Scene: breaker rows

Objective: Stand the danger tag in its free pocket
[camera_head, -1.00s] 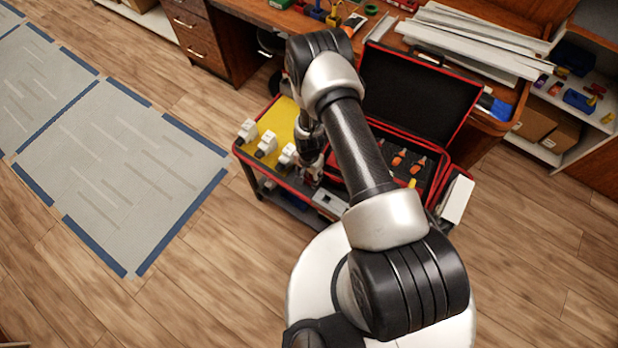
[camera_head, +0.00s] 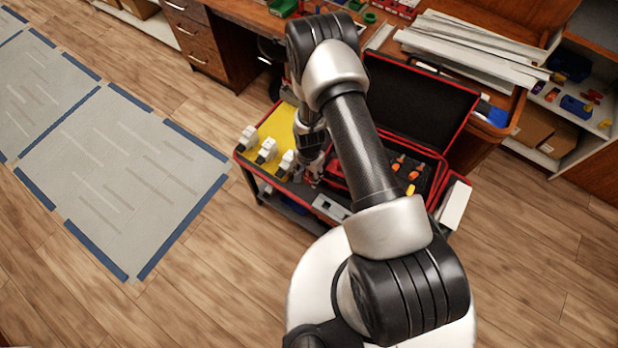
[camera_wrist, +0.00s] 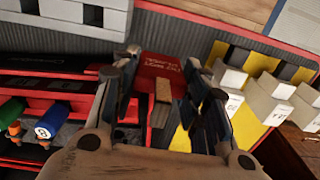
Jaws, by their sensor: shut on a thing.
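My gripper (camera_wrist: 163,88) is shut on a small tan piece (camera_wrist: 161,97) in the wrist view. A red panel with white lettering (camera_wrist: 160,66), apparently the danger tag, shows just beyond the fingertips. It seems to be joined to the tan piece, but I cannot tell for sure. In the head view my gripper (camera_head: 311,180) is low over the cart, right of the white breaker blocks (camera_head: 266,151), and what it holds is too small to make out. I cannot pick out the free pocket.
White blocks (camera_wrist: 263,100) stand on yellow and dark stripes at the right of the wrist view. A red-edged open case (camera_head: 420,100) with orange-handled tools (camera_head: 399,164) is right of my arm.

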